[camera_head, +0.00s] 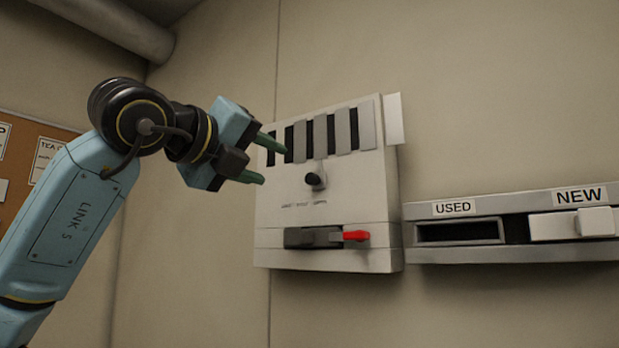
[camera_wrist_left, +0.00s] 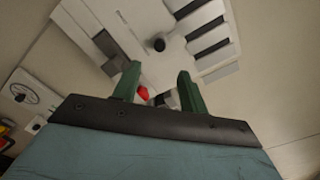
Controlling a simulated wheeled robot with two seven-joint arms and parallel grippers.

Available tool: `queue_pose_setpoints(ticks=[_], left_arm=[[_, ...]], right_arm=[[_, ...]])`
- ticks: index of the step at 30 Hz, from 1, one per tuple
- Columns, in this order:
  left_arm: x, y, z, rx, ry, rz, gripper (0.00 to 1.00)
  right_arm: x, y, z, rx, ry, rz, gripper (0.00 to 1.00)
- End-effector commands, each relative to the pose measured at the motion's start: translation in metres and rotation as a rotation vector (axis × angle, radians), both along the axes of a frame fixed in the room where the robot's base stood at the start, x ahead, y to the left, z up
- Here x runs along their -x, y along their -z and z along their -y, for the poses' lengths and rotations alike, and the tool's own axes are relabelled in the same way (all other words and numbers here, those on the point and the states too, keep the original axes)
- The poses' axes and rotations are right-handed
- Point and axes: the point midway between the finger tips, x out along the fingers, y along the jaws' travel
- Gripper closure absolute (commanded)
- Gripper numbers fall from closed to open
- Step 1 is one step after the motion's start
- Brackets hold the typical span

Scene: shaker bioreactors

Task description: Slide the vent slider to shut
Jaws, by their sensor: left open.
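The vent panel (camera_head: 345,200) is a pale box on the wall, with upright dark slots and grey slats (camera_head: 319,136) along its top. The vent slider's black knob (camera_head: 316,180) sticks out below the slats, near the middle, above small lettering too blurred to read. Dark gaps show between the slats. My left gripper (camera_head: 273,165) is open and empty, with green fingers, to the left of the knob and apart from it. In the left wrist view the knob (camera_wrist_left: 158,45) appears beyond the open fingertips (camera_wrist_left: 158,74). My right gripper is not in view.
Below the knob is a dark recess with a red-tipped lever (camera_head: 356,236). To the right, a wall rack (camera_head: 510,255) has slots labelled USED and NEW. A corkboard (camera_head: 20,175) hangs at the left. The wall above the panel is clear.

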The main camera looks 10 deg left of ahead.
Motion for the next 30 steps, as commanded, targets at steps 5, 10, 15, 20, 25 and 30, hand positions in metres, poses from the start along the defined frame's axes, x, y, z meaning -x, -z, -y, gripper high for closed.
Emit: queue_pose_setpoints(ticks=[5, 10, 15, 20, 25, 30], left_arm=[[-0.035, -0.002, 0.015, 0.000, 0.004, -0.007, 0.57], [-0.068, -0.002, 0.029, 0.000, 0.004, -0.006, 0.57], [-0.094, -0.002, 0.039, 0.001, 0.005, -0.004, 0.57], [-0.107, -0.001, 0.044, 0.000, 0.003, -0.002, 0.57], [-0.111, 0.001, 0.046, -0.001, 0.003, -0.001, 0.57], [-0.111, 0.001, 0.046, -0.001, 0.004, -0.001, 0.57]], right_arm=[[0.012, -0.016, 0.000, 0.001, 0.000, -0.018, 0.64], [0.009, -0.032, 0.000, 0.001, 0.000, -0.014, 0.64], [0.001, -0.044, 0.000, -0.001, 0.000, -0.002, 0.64], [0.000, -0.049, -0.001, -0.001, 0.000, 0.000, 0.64], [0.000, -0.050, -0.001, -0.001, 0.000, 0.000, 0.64], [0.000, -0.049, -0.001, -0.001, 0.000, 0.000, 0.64]])
